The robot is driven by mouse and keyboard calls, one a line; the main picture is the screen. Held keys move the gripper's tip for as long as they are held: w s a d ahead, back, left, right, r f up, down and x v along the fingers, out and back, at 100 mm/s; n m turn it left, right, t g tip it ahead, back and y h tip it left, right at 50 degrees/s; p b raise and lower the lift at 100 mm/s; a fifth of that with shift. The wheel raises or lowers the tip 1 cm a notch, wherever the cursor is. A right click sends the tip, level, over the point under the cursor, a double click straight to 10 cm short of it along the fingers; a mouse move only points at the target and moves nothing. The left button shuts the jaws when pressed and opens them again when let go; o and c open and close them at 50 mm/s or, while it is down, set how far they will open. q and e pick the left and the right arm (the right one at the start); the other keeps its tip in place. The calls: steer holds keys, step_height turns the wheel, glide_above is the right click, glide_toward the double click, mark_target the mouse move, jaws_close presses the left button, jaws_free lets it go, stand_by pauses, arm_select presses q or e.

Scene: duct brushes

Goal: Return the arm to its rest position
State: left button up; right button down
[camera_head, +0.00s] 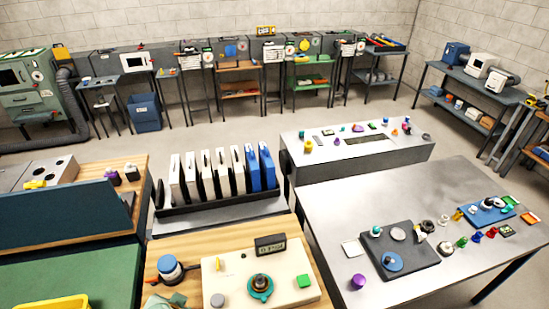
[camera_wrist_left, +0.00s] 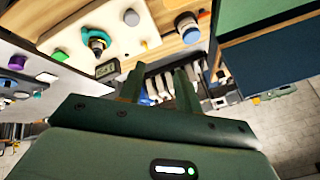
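My left gripper (camera_wrist_left: 157,70) shows in the left wrist view. Its two dark green fingers stand apart, with nothing held between them. Past the fingers I see the row of white and blue upright panels (camera_wrist_left: 158,85) and the wooden bench with the cream board (camera_wrist_left: 120,22). Neither arm nor gripper shows in the head view, and my right gripper is in no view.
In the head view, a cream board (camera_head: 235,280) with a teal-ringed knob lies on the wooden bench. A rack (camera_head: 220,200) holds several panels behind it. A metal table (camera_head: 330,215) with small parts is at right, and a green-topped bench (camera_head: 110,270) at left.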

arm_select(q)
steer(key=s+a+r+m+t+y, duration=0.1)
steer(key=s+a+r+m, duration=0.1)
steer(key=s+a+r, duration=0.35)
steer(key=s+a+r+m+y, duration=0.1)
steer(key=s+a+r+y, duration=0.1)
steer(key=r, duration=0.6)
steer(key=s+d+f+g+h+b, duration=0.25)
steer(key=f+b, duration=0.65)
steer(key=f, duration=1.5)
steer(key=s+d+f+g+h+b, duration=0.2)
steer(key=f+b, duration=0.7)
steer(key=f, duration=1.4)
steer(key=s+f+n+g+b, duration=0.1)
steer(key=s+f+b, duration=0.5)
steer(key=s+f, duration=0.3)
steer(key=s+f+n+b, duration=0.2)
steer(key=s+f+b, duration=0.4)
steer(key=f, duration=1.2)
steer(key=s, duration=0.4)
steer(key=shift+s+d+f+g+b, duration=0.25)
steer(key=shift+d+g+b, duration=0.1)
steer(key=shift+d+b, duration=0.05)
steer(key=shift+h, duration=0.25)
